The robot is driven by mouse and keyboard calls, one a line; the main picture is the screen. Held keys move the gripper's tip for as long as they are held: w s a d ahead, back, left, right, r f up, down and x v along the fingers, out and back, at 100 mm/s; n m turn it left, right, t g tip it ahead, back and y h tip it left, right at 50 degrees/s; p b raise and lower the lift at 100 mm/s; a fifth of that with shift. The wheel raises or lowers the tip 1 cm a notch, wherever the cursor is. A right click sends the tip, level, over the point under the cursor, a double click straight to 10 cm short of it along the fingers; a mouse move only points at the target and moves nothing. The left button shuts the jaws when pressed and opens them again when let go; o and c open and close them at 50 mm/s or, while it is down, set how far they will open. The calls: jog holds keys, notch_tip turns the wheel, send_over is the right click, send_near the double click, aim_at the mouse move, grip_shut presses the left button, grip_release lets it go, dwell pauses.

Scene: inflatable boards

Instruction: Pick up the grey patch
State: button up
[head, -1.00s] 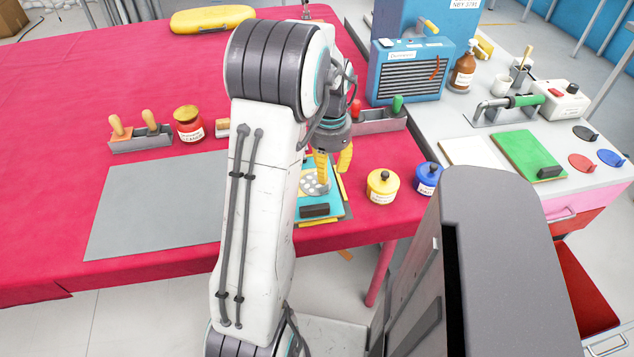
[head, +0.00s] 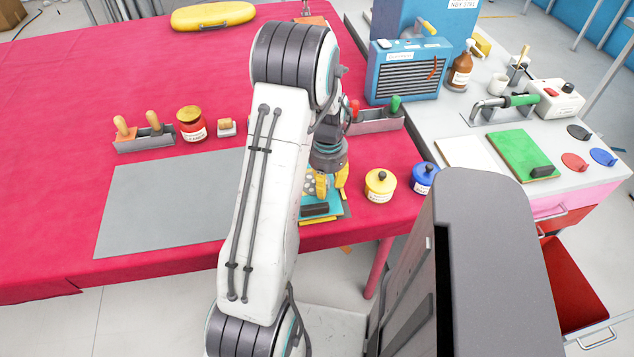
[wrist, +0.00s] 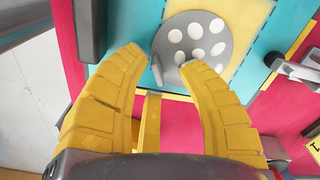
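A round grey disc with several pale dots, apparently the grey patch (head: 310,186), lies on a teal and yellow board (head: 335,211) at the table's front edge. In the wrist view the grey patch (wrist: 224,45) lies on the yellow area, just beyond my fingertips, with a small grey tab at its near left edge. My gripper (head: 331,185) is above the board, its yellow fingers pointing down. The wrist view shows my gripper (wrist: 165,68) open, with nothing held between the fingers. My arm hides part of the board in the head view.
A dark block (head: 315,209) sits on the board's near side. Yellow (head: 380,187) and blue (head: 424,180) lidded pots stand to the right. A grey tool holder (head: 376,122) is behind. A flat grey sheet (head: 165,205) lies left on the red table.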

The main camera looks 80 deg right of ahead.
grip_shut()
jog(key=shift+r, duration=0.15)
dwell(0.4)
